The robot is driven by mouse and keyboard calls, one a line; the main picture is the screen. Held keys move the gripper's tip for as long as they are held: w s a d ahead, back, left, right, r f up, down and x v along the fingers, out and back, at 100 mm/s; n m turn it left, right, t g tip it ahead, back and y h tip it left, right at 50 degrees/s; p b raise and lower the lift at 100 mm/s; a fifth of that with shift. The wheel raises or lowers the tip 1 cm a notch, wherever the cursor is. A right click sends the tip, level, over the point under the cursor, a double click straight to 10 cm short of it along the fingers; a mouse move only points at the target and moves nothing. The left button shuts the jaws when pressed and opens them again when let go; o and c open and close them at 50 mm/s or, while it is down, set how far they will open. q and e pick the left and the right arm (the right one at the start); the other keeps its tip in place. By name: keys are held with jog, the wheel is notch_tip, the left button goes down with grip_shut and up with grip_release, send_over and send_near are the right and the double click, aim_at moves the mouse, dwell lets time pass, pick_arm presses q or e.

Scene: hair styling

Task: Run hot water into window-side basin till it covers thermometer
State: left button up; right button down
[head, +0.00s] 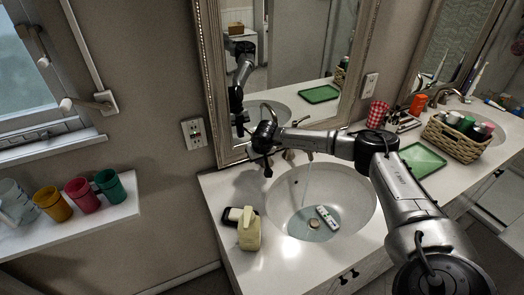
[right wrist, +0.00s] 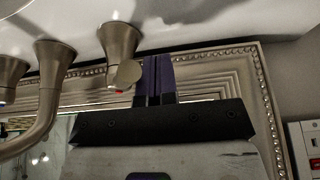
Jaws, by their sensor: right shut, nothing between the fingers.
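The window-side basin (head: 355,195) is a white oval sink in the near counter. A white thermometer (head: 327,217) with a green part lies in it beside the round drain (head: 314,223). A thin water stream (head: 307,185) falls into the basin, and a shallow bluish pool shows around the drain; I cannot tell how much of the thermometer it covers. My right gripper (head: 267,170) is shut and empty behind the basin. In the right wrist view its purple fingers (right wrist: 153,62) are beside the red-marked tap handle (right wrist: 122,60); contact is unclear. The spout (right wrist: 45,95) stands beside it.
A pale yellow bottle (head: 249,232) stands left of the basin. The framed mirror (head: 285,60) rises close behind the gripper. A green tray (head: 422,160) and a wicker basket (head: 456,140) are to the right. Several coloured cups (head: 82,195) stand on the window-side shelf.

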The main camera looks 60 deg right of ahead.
jog(key=shift+s, duration=0.25)
jog(key=shift+w+a, duration=0.25)
jog(key=shift+w, duration=0.35)
notch_tip(320, 180, up, 7)
jog(key=p, duration=0.4)
dwell(0.4)
